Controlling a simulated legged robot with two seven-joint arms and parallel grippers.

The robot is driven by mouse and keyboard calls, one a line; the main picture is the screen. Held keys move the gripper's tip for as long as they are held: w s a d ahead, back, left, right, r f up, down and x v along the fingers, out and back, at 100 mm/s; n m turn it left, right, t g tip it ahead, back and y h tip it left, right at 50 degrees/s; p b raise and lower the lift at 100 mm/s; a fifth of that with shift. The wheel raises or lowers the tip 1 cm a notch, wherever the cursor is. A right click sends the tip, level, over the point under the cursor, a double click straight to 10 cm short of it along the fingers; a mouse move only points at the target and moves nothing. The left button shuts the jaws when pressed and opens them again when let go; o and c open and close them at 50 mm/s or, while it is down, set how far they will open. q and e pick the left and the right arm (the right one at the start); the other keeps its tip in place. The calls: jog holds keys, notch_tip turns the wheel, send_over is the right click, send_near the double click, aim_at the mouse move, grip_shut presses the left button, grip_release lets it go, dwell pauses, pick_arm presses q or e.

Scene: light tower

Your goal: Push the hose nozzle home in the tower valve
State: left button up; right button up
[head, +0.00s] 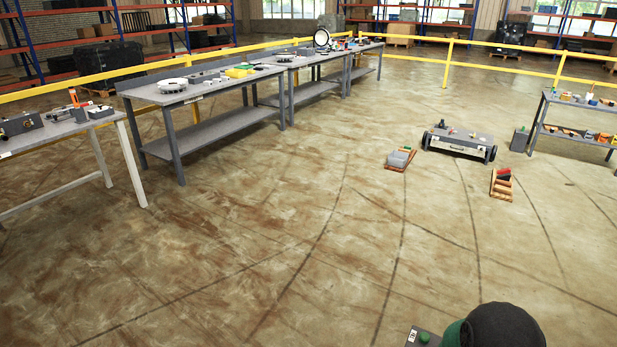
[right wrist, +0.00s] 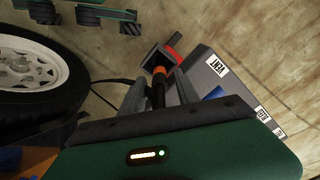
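In the right wrist view, the hose nozzle (right wrist: 159,92) is a dark tube with an orange collar (right wrist: 160,70). My right gripper (right wrist: 161,88) has one grey finger on each side of it and looks shut on it. Past the collar is a dark grey square block, apparently the tower valve (right wrist: 152,56), with a red handle (right wrist: 174,40). The collar appears close against the block; how deep the nozzle sits is hidden. A thin black hose or cable (right wrist: 108,80) runs left behind the fingers. My left gripper is in neither view.
A white-rimmed wheel (right wrist: 30,75) is left. A workbench (head: 205,85) and cart (head: 460,141) stand across open floor.

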grip_shut()
notch_tip(320, 180, up, 6)
jog(key=p, duration=0.6)
dwell(0.5)
